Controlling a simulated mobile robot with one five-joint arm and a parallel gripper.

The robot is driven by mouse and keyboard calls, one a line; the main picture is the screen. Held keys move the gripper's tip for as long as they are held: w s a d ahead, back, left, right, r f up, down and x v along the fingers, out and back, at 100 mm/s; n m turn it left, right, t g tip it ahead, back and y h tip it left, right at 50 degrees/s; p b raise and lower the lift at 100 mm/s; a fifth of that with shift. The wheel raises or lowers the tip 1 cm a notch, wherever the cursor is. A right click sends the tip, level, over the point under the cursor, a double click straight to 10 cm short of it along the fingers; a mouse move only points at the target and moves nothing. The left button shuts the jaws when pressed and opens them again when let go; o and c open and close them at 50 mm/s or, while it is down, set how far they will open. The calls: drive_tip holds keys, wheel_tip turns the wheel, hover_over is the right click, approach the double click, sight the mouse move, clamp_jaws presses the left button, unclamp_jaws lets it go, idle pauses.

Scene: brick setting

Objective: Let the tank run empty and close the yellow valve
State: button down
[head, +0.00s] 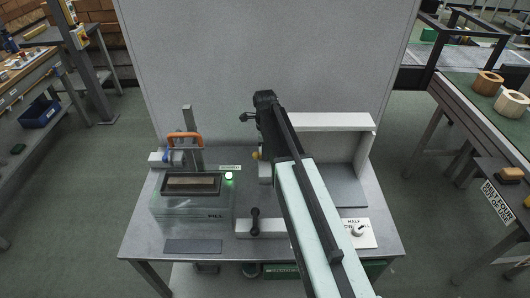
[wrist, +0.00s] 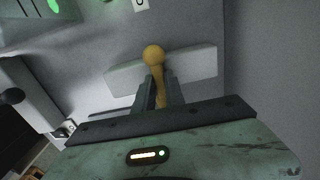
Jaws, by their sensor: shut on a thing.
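The yellow valve lever (wrist: 154,56) ends in a round knob and stands in front of a pale block (wrist: 203,63) in the wrist view. My gripper (wrist: 159,88) is shut on the lever's stem below the knob. In the head view only the yellow knob (head: 256,155) shows beside my arm, which hides the rest. The clear, greenish tank (head: 185,213) stands on the left of the bench, with a dark-framed top and a "FILL" mark. I cannot tell the water level in it. A green lamp (head: 229,176) glows at its back right corner.
A black lever (head: 255,220) stands on a white block at the bench front. A dial plate (head: 358,232) reading "HALF" is at right. An orange handle (head: 185,138) rises behind the tank. A grey panel (head: 200,70) closes the back.

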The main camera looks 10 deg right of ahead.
drive_tip(key=c, duration=1.4)
unclamp_jaws()
wheel_tip(320, 180, up, 8)
drive_tip(key=p, duration=0.8)
drive_tip(key=shift+f, duration=0.15)
